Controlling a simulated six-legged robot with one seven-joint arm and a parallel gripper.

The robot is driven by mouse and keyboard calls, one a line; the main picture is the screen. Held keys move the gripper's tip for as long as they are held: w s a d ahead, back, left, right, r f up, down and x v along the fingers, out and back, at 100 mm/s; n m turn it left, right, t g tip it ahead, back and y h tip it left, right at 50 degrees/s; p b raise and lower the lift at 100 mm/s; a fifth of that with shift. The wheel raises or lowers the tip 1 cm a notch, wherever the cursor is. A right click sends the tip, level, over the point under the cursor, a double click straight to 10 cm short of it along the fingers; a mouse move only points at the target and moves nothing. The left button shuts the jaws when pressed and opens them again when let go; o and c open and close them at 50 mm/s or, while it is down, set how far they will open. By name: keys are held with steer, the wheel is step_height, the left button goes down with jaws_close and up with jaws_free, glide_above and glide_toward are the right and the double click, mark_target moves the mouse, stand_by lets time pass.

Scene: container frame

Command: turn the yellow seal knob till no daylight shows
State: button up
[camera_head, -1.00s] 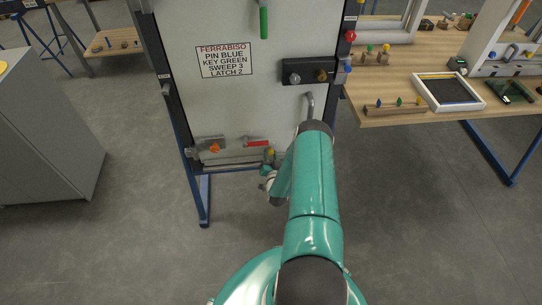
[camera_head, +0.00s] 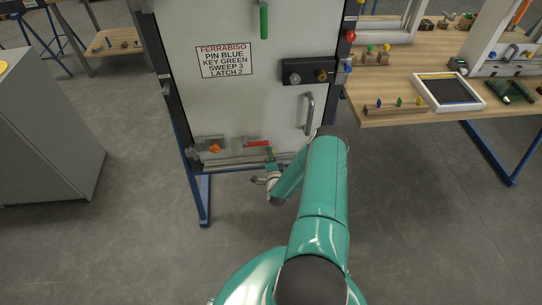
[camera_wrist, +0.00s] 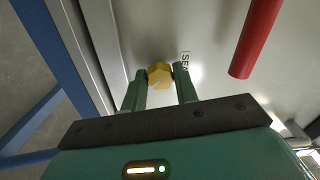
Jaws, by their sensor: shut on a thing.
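The yellow seal knob (camera_wrist: 160,77) is a small faceted knob on the pale door panel (camera_head: 250,110), low near its bottom edge. In the wrist view a partly visible label reading "SEA" (camera_wrist: 185,59) is beside it. My gripper (camera_wrist: 160,71) has its two green fingers on either side of the knob, shut on it. In the head view my gripper (camera_head: 271,157) is at the door's lower edge, and the knob is hidden there. Whether daylight shows under the door cannot be told.
A grey pull handle (camera_head: 309,113) is at right. A wooden bench (camera_head: 400,75) stands at right, a grey cabinet (camera_head: 45,130) at left.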

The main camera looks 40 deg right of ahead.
steer(key=shift+m, duration=1.3)
steer(key=o, duration=0.7)
steer(key=v, duration=1.3)
steer(key=shift+s+a, duration=0.3)
